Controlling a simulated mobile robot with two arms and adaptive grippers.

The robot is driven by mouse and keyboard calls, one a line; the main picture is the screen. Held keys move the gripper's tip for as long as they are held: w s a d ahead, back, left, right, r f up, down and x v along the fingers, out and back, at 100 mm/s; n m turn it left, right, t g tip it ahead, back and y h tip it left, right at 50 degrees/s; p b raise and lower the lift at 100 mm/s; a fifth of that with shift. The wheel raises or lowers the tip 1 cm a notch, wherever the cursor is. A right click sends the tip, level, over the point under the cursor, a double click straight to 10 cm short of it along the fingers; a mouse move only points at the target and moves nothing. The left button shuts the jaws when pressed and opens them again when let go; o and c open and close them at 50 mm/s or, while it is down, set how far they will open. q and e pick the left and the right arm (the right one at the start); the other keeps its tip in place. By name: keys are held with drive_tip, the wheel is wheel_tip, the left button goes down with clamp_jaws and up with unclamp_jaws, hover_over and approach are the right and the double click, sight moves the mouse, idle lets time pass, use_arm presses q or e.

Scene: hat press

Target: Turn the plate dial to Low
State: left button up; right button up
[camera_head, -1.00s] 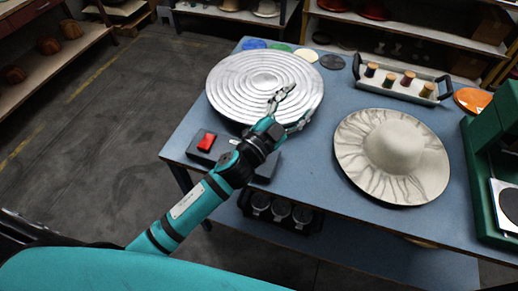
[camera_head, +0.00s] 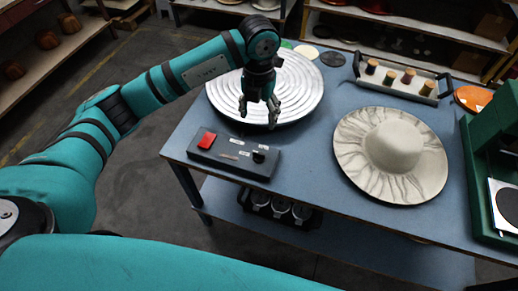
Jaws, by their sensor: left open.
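The control box (camera_head: 222,165) is a dark box at the table's front left. It bears a red switch (camera_head: 207,139) at its left end and a small black dial (camera_head: 259,156) at its right end, with small white labels between and around them, too small to read. Behind it lies the round silver ribbed plate (camera_head: 305,84). My left gripper (camera_head: 257,118) points down, open and empty, over the plate's front part, behind and above the dial and apart from it. The dial's setting cannot be made out. My right gripper is not in view.
A pale wide-brimmed hat (camera_head: 395,152) lies right of the plate. A tray with thread spools (camera_head: 408,77) stands behind it, and a green press (camera_head: 490,150) is at the right edge. The blue tabletop (camera_head: 310,165) right of the box is clear.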

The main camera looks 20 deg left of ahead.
sight(259, 153)
use_arm(q)
wheel_tip(259, 153, down, 17)
drive_tip(key=p, duration=0.3)
drive_tip(key=shift+d+r+p, duration=0.1)
drive_tip(key=shift+p, duration=0.3)
drive_tip(key=c, duration=1.2)
